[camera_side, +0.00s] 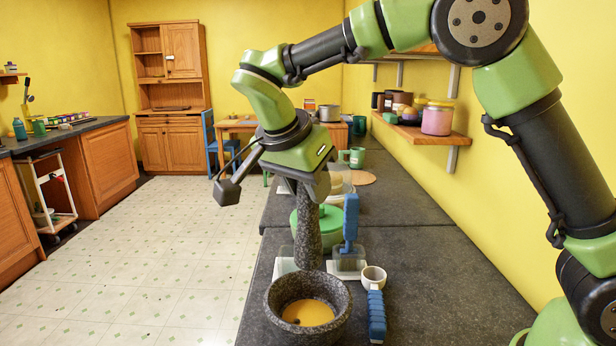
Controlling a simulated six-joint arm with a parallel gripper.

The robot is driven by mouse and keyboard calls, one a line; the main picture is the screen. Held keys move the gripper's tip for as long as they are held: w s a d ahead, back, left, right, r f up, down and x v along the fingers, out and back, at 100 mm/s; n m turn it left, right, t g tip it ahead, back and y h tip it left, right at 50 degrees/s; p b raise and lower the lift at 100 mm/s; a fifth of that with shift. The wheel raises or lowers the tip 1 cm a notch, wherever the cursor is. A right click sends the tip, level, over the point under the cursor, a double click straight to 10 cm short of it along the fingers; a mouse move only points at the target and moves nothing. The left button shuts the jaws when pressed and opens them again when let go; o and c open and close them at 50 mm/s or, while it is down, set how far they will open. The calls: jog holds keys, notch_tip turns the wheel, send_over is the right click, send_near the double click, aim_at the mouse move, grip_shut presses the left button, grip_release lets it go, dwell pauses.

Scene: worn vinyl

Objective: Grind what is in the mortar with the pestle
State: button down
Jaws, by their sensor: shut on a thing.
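The mortar (340,303) is a dark speckled stone bowl on the grey counter, near the front edge of the picture. A yellow-orange substance (309,312) with a small dark patch lies inside it. The pestle (307,238) is of the same speckled stone and hangs roughly upright. My gripper (308,188) is shut on the pestle's upper part. The pestle's lower end appears above and behind the mortar's far rim, apart from the yellow substance. The jaws' exact contact on the pestle is partly hidden.
A green mug (355,157) is farther back. The counter's right side is clear.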

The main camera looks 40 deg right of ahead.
aim_at(307, 258)
jog(key=shift+f, duration=6.25)
jog(key=shift+w+a, duration=0.1)
